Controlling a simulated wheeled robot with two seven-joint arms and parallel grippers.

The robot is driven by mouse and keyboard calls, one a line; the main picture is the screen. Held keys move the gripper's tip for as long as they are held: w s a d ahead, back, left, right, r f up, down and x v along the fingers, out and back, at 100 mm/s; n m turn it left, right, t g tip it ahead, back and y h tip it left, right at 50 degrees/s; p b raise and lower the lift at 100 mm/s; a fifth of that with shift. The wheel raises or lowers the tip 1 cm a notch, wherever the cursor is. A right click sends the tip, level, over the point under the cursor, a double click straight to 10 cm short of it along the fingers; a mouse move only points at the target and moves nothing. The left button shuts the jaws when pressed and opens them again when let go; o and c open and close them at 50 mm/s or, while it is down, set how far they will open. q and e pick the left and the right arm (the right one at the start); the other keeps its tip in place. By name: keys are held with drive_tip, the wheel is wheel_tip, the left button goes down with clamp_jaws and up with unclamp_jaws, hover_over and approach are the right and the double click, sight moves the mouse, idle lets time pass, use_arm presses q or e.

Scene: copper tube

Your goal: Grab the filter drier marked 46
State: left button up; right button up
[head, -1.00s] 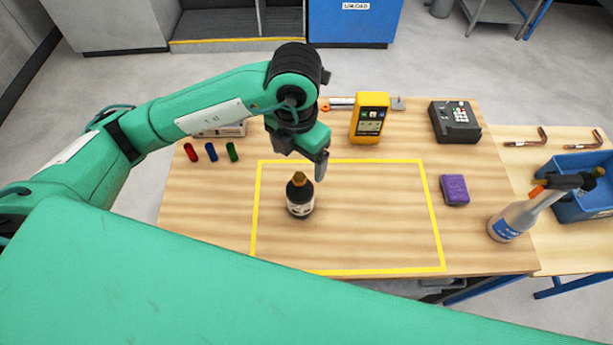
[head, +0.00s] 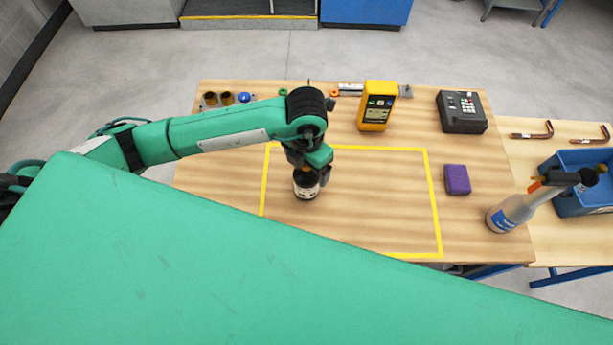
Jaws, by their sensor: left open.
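The filter drier (head: 306,187) is a dark, bottle-like cylinder with a pale label. It stands upright inside the yellow outline on the wooden table, near its left side. The number on its label is too small to read. My left gripper (head: 312,172) is open and points down at the top of the drier, with its fingers around or just beside it; I cannot tell which. The drier's copper-coloured top is mostly hidden by the gripper. My right gripper is not in view.
A yellow meter (head: 376,106) and a dark keypad device (head: 461,111) stand at the back. A purple block (head: 457,180) lies right of the outline. The outline's middle is clear.

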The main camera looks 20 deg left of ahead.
use_arm(q)
drive_tip(key=shift+f+p, duration=0.35)
drive_tip(key=shift+f, duration=1)
drive_tip(key=shift+w+r, duration=0.1)
clamp_jaws()
